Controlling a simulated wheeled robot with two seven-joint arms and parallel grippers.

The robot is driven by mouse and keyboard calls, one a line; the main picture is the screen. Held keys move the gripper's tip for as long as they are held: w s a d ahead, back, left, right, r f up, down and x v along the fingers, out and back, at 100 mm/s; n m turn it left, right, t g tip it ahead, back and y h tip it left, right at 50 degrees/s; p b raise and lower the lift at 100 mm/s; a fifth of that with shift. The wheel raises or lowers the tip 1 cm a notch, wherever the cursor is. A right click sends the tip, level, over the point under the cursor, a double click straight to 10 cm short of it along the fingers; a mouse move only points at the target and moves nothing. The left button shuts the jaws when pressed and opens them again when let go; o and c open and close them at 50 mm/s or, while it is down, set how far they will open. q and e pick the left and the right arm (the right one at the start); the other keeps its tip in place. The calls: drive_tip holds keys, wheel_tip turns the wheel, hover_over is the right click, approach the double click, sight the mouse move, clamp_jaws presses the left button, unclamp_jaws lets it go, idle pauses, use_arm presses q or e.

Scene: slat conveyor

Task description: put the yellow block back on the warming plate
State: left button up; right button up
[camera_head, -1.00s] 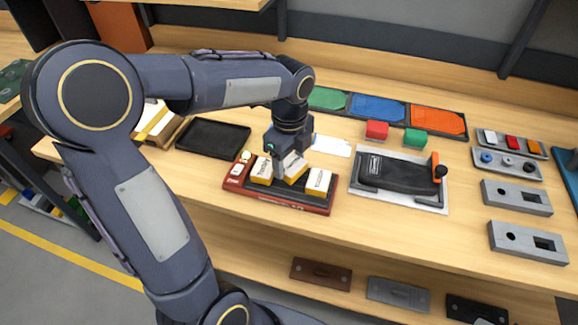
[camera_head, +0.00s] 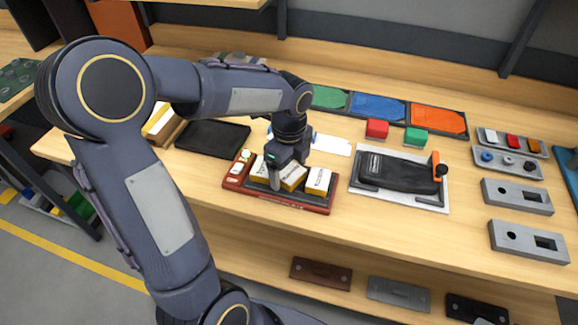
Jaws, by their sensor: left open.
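The warming plate (camera_head: 290,203) is a red base with a dark top and pale buttons at its left end, on the wooden bench. Three blocks with white, printed tops and yellow sides are on it: a left block (camera_head: 258,170), a middle block (camera_head: 292,177) and a right block (camera_head: 318,181). The middle one is turned askew to the others. My left gripper (camera_head: 282,172) is open, pointing down over the plate at the left and middle blocks. One finger shows between those two; the other is hard to make out. My right gripper is not in view.
A black empty tray (camera_head: 212,138) lies left of the plate. The bench's front strip is clear.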

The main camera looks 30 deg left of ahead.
sight(289, 171)
use_arm(q)
drive_tip(key=shift+r, duration=0.1)
wheel_tip(289, 171, up, 11)
drive_tip(key=s+d+f+n+t+h, duration=0.2)
drive_tip(key=s+n, duration=0.6)
drive_tip(key=n, duration=0.2)
drive_tip(key=s+d+f+n+t+h, duration=0.1)
drive_tip(key=s+d+f+n+t, duration=0.1)
drive_tip(key=s+n, duration=0.7)
drive_tip(key=n+t, duration=0.1)
drive_tip(key=n, duration=0.1)
drive_tip(key=shift+d+f+n+t+h+p, duration=0.3)
drive_tip(key=shift+d+f+h+p, duration=0.05)
drive_tip(key=shift+f+h+p, duration=0.05)
